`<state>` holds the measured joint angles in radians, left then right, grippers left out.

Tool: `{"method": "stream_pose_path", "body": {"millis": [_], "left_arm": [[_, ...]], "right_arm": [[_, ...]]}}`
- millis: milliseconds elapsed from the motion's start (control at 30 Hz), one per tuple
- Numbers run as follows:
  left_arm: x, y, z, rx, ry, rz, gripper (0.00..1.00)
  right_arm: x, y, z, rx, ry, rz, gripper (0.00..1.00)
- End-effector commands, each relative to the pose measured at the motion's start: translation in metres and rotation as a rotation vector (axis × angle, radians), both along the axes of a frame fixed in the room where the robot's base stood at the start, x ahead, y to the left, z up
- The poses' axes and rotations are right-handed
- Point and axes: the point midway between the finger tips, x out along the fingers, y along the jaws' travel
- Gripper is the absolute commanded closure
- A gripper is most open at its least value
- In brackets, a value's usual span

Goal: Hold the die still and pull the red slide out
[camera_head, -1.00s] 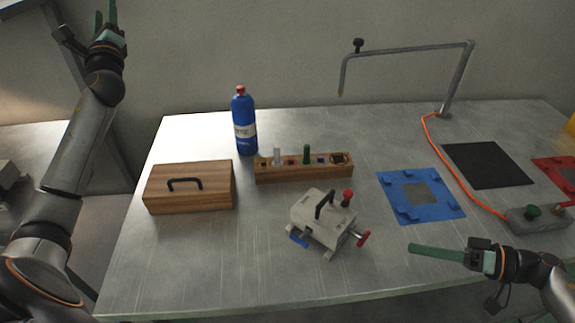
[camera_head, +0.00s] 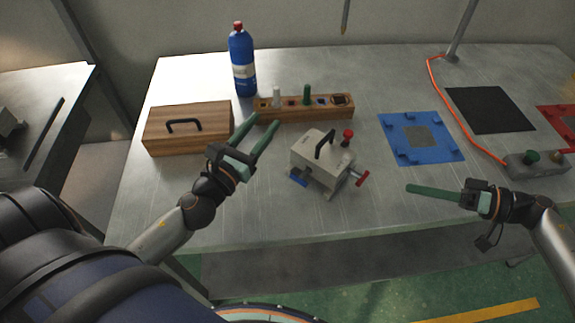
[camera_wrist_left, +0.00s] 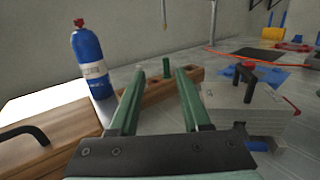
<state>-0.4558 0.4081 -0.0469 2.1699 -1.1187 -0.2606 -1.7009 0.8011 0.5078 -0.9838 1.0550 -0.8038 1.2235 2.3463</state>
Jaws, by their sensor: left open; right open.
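The die (camera_head: 318,158) is a pale grey block with a black top handle, standing on the metal table. A red handle (camera_head: 362,178) sticks out at its lower right, a red knob (camera_head: 347,136) sits at its top back corner, and a blue handle (camera_head: 298,179) shows at its lower left. The die also shows in the left wrist view (camera_wrist_left: 240,108). My left gripper (camera_head: 266,121) is open and empty, left of the die and apart from it. My right gripper (camera_head: 408,188) is open and empty, right of the red handle; its fingers overlap in view.
A wooden rack (camera_head: 310,112) with several small parts stands just beyond my left fingertips. A wooden box (camera_head: 185,140) with a black handle and a blue bottle (camera_head: 242,68) are to the left. A blue mat (camera_head: 420,137), black mat (camera_head: 490,108) and grey control box (camera_head: 535,165) lie right.

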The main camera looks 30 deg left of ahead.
Motion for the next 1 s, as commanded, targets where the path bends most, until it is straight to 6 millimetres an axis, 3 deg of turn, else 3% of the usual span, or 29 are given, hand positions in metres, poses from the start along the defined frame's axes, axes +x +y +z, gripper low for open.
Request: {"method": "stream_pose_path", "body": {"millis": [33, 100, 200, 400, 633, 1000], "left_arm": [[-0.016, -0.022, -0.008, -0.004, 0.021, -0.036, 0.53], [-0.034, -0.048, -0.012, 0.0, 0.037, -0.08, 0.53], [-0.055, -0.077, -0.014, 0.0, 0.051, -0.129, 0.53], [-0.074, -0.103, -0.011, 0.002, 0.056, -0.173, 0.53], [-0.061, -0.108, -0.009, 0.003, 0.049, -0.179, 0.53], [-0.011, -0.116, -0.01, 0.004, 0.052, -0.175, 0.53]], "right_arm": [[0.0, 0.0, 0.0, 0.0, 0.0, 0.0, 0.5], [0.0, 0.0, 0.0, 0.0, 0.0, 0.0, 0.5], [0.0, 0.0, 0.0, 0.0, 0.0, 0.0, 0.5], [0.0, 0.0, 0.0, 0.0, 0.0, 0.0, 0.5], [0.0, 0.0, 0.0, 0.0, 0.0, 0.0, 0.5], [0.0, 0.0, 0.0, 0.0, 0.0, 0.0, 0.5]]}}
